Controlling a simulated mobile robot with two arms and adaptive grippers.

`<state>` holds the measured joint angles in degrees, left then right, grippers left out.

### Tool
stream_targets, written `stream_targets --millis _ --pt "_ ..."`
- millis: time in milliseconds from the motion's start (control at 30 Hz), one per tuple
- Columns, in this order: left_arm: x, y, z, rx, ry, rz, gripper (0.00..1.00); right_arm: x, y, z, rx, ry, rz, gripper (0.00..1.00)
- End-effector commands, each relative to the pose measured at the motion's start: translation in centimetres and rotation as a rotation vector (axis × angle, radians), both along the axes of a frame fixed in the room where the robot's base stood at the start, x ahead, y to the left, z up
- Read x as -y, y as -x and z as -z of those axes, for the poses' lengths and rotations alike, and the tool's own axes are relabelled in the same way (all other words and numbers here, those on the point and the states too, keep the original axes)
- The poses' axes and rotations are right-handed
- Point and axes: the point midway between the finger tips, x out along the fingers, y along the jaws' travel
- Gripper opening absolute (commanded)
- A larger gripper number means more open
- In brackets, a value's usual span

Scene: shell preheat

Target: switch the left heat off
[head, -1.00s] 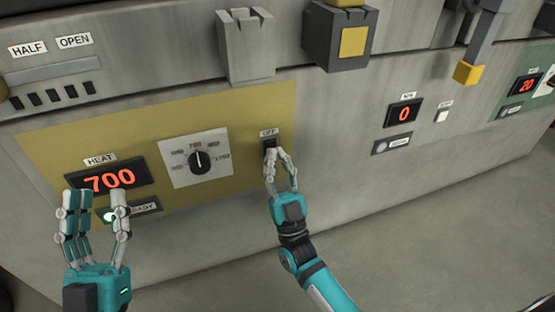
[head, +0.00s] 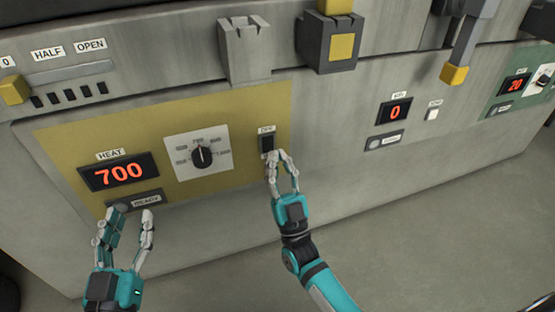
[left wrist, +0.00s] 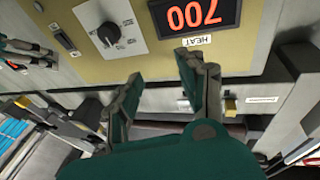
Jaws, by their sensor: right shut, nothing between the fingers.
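The black heat switch (head: 267,143), with an OFF label above it, is at the right end of the yellow panel. My right gripper (head: 279,158) is shut and empty, its fingertips at the switch's lower right edge; I cannot tell if they touch. The switch also shows in the left wrist view (left wrist: 66,40). The HEAT display (head: 119,172) reads 700 in red. A READY plate (head: 147,199) sits below it, and no green light shows there. My left gripper (head: 131,214) is open and empty, its fingertips in front of the plate's lower edge.
A round black dial (head: 202,156) on a white plate lies between display and switch. A grey bracket (head: 246,50) and a block with a yellow face (head: 341,46) jut out above. A display reading 0 (head: 395,111) is to the right. The floor in front is clear.

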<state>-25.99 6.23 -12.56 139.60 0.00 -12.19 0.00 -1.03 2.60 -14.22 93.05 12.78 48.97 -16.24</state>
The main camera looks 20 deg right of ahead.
Motion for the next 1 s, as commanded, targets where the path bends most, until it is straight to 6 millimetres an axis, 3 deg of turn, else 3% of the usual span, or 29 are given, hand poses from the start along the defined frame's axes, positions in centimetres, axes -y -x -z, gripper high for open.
stream_targets --millis 600,1000 --pt "-0.4 -0.1 3.1 -0.176 -0.046 -0.011 0.4 0.4 7.1 5.6 -0.004 0.001 -0.001 0.0" --pt "-0.4 -0.1 3.3 -0.185 -0.048 -0.011 0.4 0.4 7.8 6.1 -0.001 0.0 0.0 0.0"
